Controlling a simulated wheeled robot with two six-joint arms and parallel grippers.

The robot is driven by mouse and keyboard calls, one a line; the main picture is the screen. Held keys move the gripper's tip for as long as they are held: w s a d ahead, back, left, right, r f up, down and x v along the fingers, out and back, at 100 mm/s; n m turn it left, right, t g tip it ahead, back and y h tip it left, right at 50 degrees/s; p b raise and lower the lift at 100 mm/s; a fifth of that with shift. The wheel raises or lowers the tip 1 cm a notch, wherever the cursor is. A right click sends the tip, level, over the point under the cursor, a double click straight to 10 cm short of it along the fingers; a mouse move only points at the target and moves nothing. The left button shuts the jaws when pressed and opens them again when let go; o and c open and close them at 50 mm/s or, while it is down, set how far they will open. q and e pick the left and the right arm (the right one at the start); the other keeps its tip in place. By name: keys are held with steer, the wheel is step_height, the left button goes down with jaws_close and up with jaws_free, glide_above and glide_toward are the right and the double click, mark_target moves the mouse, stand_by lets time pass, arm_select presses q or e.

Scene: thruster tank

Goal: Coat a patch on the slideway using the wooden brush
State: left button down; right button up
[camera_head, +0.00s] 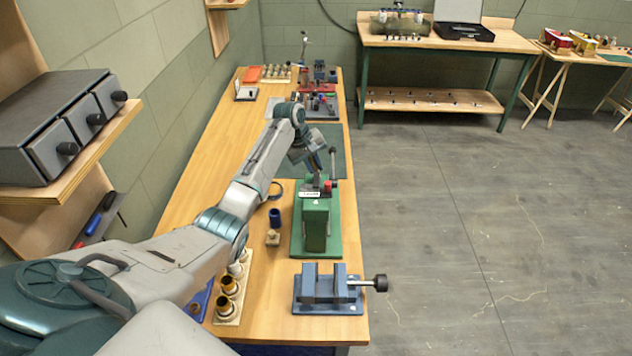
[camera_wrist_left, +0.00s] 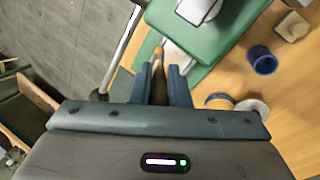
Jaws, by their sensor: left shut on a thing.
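My left gripper (camera_wrist_left: 162,75) is shut on a slim brown wooden piece with a yellowish tip, apparently the wooden brush (camera_wrist_left: 158,58). In the head view the left gripper (camera_head: 316,171) hangs over the far end of the green machine (camera_head: 316,226) on the bench; the brush cannot be made out there. In the wrist view, the brush tip lies close to the edge of the green machine (camera_wrist_left: 205,38) and a pale flat surface (camera_wrist_left: 180,56). I cannot tell whether it touches. The slideway and any coated patch cannot be clearly identified. My right gripper is out of view.
A blue cup (camera_head: 275,218) and a small wooden block (camera_head: 272,238) stand left of the green machine. A blue vise (camera_head: 329,290) sits in front. Cups in a wooden rack (camera_head: 230,307) stand near my arm. The bench's left middle is clear.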

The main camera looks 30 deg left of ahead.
arm_select(q)
steer(key=shift+w+a+f, duration=0.1)
steer(key=shift+a, duration=0.3)
steer(key=shift+w+a+f+g+h+b, duration=0.2)
steer(key=shift+a+b, duration=0.15)
steer(key=shift+a, duration=0.25)
steer(key=shift+w+a+f+g+h+b, duration=0.1)
steer(key=shift+w+a+g+b, duration=0.15)
steer(key=shift+a, duration=0.35)
steer(key=shift+s+d, duration=0.1)
steer(key=shift+s, duration=0.05)
